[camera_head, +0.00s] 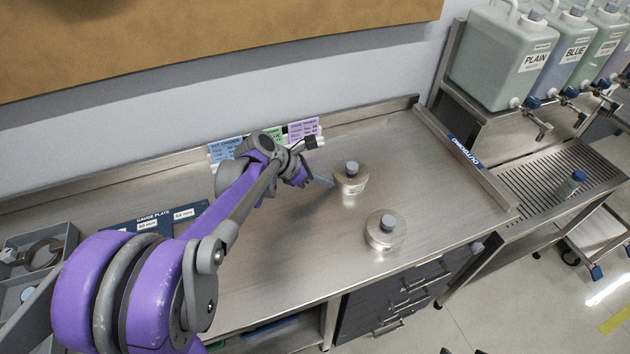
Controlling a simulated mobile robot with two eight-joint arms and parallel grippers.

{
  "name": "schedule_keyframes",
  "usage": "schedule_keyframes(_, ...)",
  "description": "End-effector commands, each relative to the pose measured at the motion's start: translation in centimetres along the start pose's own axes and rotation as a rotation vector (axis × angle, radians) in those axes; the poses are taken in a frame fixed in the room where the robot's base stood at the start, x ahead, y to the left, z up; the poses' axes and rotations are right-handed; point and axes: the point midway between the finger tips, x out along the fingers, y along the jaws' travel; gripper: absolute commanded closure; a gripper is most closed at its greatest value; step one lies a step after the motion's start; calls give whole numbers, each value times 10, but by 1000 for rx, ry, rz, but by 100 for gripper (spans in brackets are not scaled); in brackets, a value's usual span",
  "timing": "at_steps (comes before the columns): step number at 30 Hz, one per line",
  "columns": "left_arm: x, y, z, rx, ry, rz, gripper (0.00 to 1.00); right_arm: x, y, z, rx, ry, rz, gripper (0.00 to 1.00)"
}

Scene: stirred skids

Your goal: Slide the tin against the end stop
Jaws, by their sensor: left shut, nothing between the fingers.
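Two low round metal tins with grey caps stand upright on the steel bench. The farther tin (351,184) is near the middle of the bench, and the nearer tin (384,237) stands closer to the front edge. The end stop (466,156) is a raised metal bar along the bench's right end, with a blue label; clear bench lies between it and both tins. My left gripper (324,181) is shut and empty, just left of the farther tin; I cannot tell whether its tip touches it. My right gripper is not in view.
Coloured cards (265,137) stand along the back of the bench. A gauge plate (155,222) and a grey bin (38,265) are at the left. Large jugs (505,60) on a shelf and a slatted drain tray (545,165) are beyond the end stop.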

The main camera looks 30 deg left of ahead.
Motion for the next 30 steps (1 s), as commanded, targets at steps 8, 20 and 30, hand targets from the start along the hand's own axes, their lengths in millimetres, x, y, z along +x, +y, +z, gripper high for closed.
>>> schedule_keyframes(8,1,0,1,0,0,0,100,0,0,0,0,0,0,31)
schedule_keyframes(20,54,-1,53,4,-1,-5,100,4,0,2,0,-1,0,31)
schedule_keyframes(30,126,-1,126,4,-1,-3,100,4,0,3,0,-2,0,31)
